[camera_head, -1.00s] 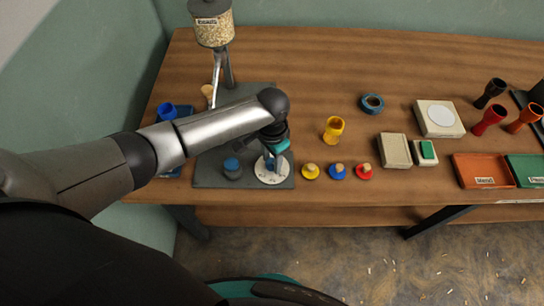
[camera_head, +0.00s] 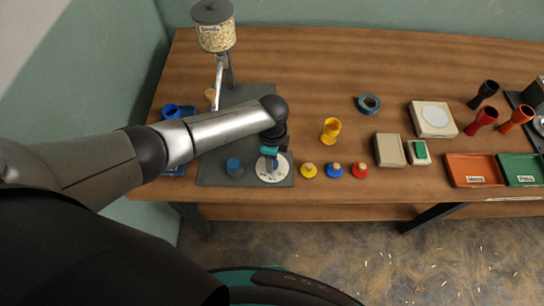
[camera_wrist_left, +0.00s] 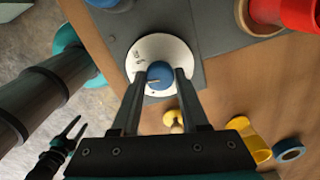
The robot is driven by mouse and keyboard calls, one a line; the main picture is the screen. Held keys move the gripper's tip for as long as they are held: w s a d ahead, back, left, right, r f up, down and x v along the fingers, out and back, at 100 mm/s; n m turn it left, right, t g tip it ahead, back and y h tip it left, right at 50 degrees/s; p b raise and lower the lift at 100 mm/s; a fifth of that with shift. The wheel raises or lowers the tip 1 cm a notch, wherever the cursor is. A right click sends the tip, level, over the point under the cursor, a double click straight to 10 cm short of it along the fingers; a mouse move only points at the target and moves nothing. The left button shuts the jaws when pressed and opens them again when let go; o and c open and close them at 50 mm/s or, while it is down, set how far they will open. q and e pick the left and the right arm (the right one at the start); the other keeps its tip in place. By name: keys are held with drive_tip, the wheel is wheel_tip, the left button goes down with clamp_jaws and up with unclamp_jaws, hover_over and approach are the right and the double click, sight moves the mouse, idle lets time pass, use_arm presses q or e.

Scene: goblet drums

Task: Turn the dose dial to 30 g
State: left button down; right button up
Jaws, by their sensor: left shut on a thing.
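The dose dial is a white round plate (camera_head: 272,175) with dark marks, near the front edge of a grey base board (camera_head: 215,178). In the left wrist view its blue knob (camera_wrist_left: 160,75) shows a pale pointer line, pointing left and slightly down. My left gripper (camera_head: 270,163) points down over the dial, and its two fingers are shut on the knob's sides. My right gripper (camera_wrist_left: 80,124) shows at the lower left of that view, fingers apart and empty.
A blue-topped part (camera_head: 234,167) stands on the board left of the dial. A grain hopper (camera_head: 215,30) stands behind. Yellow, blue and red stoppers (camera_head: 335,170) and a yellow goblet (camera_head: 331,130) are to the right. The table's front edge is close.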

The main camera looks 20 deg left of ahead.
use_arm(q)
drive_tip(key=m, duration=0.3)
drive_tip(key=shift+m, duration=0.3)
drive_tip(key=shift+d+m, duration=0.1)
drive_tip(key=shift+m, duration=1.9)
drive_tip(key=shift+c, duration=2.1)
unclamp_jaws()
drive_tip(key=shift+r, duration=0.15)
wheel_tip(320, 180, up, 15)
drive_tip(key=p, duration=0.2)
drive_tip(key=shift+s, duration=0.1)
